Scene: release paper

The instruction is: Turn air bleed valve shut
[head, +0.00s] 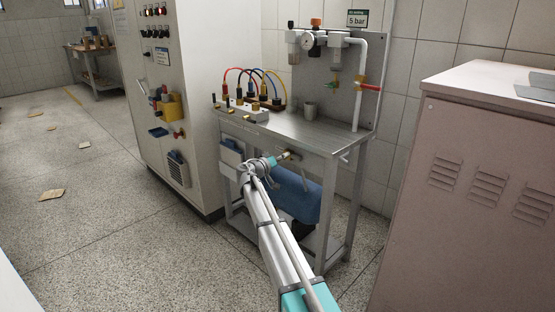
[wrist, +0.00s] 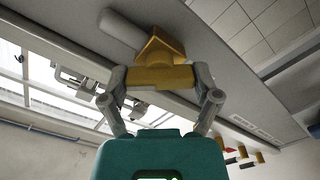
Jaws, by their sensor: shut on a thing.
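A brass fitting (wrist: 160,77), which I take to be the air bleed valve, sits between the two fingers of my gripper (wrist: 162,84) in the wrist view. The fingers are closed on its sides. A flared brass part rises behind it, and a pale grey rounded bar (wrist: 122,28) lies beside that. In the head view, my gripper (head: 278,158) is at the front edge of the steel bench, at the brass fitting (head: 286,154). The fingers partly hide the fitting there, so its turn angle is hard to tell.
A blue tank (head: 294,194) lies below. A red-handled valve (head: 369,87) is on the back pipe. A control cabinet (head: 215,50) stands left, a beige cabinet (head: 470,130) right.

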